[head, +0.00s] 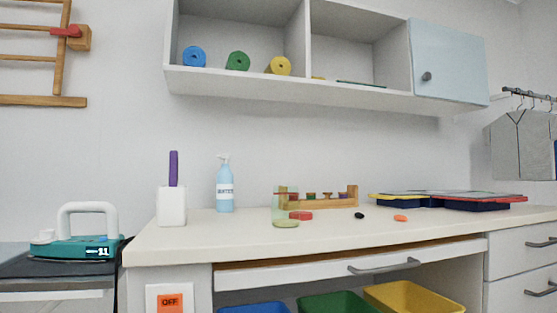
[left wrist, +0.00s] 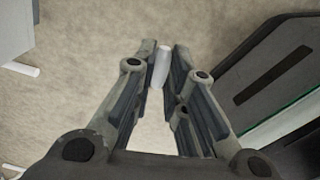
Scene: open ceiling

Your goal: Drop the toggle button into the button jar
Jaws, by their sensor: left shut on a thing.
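My left gripper (left wrist: 160,75) shows only in the left wrist view. It is shut on a small pale, elongated piece with rounded ends, which looks like the toggle button (left wrist: 161,65). The piece sits between the fingertips, above a beige floor. A clear, greenish jar (head: 285,210), which looks like the button jar, stands upright on the white counter in the head view. A layer of pale green shows at its bottom. My right gripper is in neither view.
On the counter (head: 390,230), a red block (head: 301,215), a black piece (head: 359,215) and an orange piece (head: 400,218) lie right of the jar. A wooden rack (head: 318,202) stands behind it. A soap bottle (head: 225,185) and a white holder (head: 171,207) stand to the left.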

